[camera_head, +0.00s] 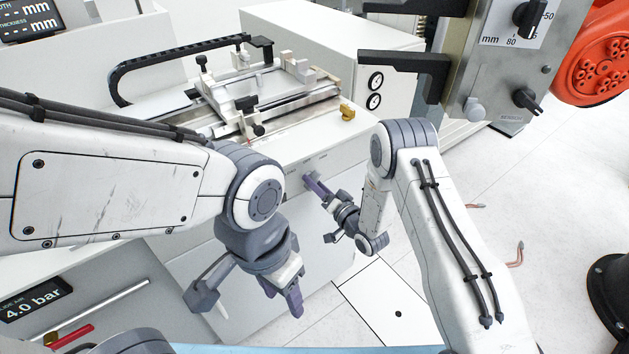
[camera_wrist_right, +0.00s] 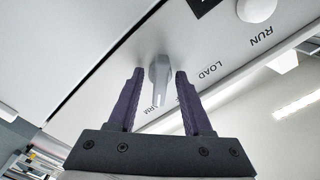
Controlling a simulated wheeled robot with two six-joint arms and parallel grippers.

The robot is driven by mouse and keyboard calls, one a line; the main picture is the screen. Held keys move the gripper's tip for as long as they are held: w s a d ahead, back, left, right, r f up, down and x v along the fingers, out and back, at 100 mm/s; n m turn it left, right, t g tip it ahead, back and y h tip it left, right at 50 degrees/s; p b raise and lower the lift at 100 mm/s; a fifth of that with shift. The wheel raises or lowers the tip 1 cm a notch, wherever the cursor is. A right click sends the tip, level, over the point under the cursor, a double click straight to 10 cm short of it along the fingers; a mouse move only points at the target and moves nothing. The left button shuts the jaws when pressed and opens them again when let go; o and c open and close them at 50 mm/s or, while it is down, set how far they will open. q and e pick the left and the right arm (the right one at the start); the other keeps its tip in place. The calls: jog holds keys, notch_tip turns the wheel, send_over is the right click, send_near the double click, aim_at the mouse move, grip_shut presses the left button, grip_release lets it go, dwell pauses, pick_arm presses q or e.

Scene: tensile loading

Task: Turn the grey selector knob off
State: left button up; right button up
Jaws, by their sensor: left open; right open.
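The grey selector knob (camera_wrist_right: 159,72) sits on the white front panel in the right wrist view, a short lever standing out from it. Printed words LOAD and RUN lie to its right, and a partly hidden word ending in RM lies below it. My right gripper (camera_wrist_right: 157,95) is open, with one purple finger on each side of the knob; whether either touches it I cannot tell. In the head view my right gripper (camera_head: 314,184) is at the front of the white machine, and the knob is hidden there. My left gripper (camera_head: 247,296) is open and empty, lower left.
A pale round button (camera_wrist_right: 256,10) is on the same panel beside RUN. A fixture (camera_head: 265,90) stands on the white machine top (camera_head: 330,125). At the upper right are a grey test machine (camera_head: 500,75) with black arms and an orange part (camera_head: 597,70).

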jog(key=shift+w+a, duration=0.2)
jog(key=shift+w, duration=0.05)
grip_shut()
jog(key=n+b, duration=0.3)
jog(key=n, duration=0.1)
jog(key=shift+d+f, duration=0.1)
jog(key=shift+f, duration=0.1)
jog(key=shift+w+r+n+b, duration=0.1)
jog(key=shift+n+b, duration=1.7)
jog(key=shift+n, duration=0.6)
